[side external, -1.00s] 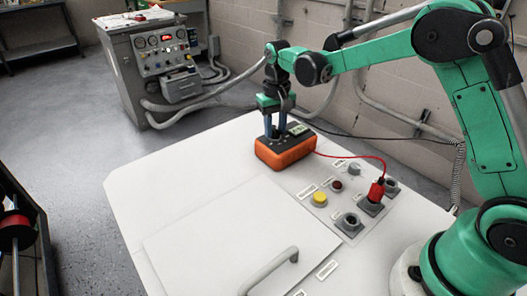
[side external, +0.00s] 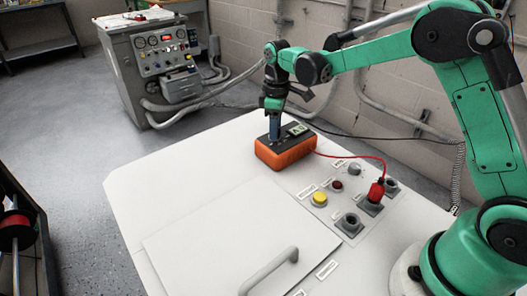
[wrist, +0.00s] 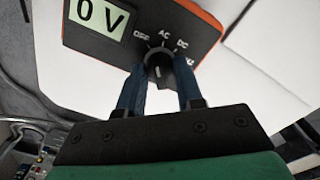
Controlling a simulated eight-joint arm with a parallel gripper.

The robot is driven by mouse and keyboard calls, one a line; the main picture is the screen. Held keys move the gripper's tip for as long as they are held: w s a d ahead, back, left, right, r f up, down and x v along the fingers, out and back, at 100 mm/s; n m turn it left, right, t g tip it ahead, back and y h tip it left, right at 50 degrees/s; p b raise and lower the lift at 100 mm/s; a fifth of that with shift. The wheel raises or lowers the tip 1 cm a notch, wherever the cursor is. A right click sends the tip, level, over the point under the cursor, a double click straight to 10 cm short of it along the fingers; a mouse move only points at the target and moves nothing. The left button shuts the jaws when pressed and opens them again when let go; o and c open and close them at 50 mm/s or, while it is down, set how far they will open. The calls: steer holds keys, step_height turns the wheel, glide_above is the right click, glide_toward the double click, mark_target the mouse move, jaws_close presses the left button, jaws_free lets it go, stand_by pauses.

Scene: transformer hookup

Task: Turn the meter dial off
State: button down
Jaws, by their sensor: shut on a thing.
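The orange and black meter (side external: 285,151) sits on the white bench top; in the wrist view its black face (wrist: 112,38) shows a display reading "0 V". Its dial (wrist: 158,62) has the labels OFF, AC, DC and a partly hidden one around it. My gripper (side external: 274,140) points down over the meter. In the wrist view my gripper (wrist: 159,75) has its two blue fingers shut on the dial, one on each side. I cannot tell surely which label the dial points at.
A yellow button (side external: 319,199), a dark red button (side external: 337,185) and sockets are nearby. A grey handle (side external: 268,272) stands up from the front panel. The bench's left part is clear.

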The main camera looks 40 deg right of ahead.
steer(key=shift+n, duration=1.7)
steer(key=c, duration=0.6)
jaws_free()
steer(key=shift+o, duration=0.2)
steer(key=shift+r, duration=2.8)
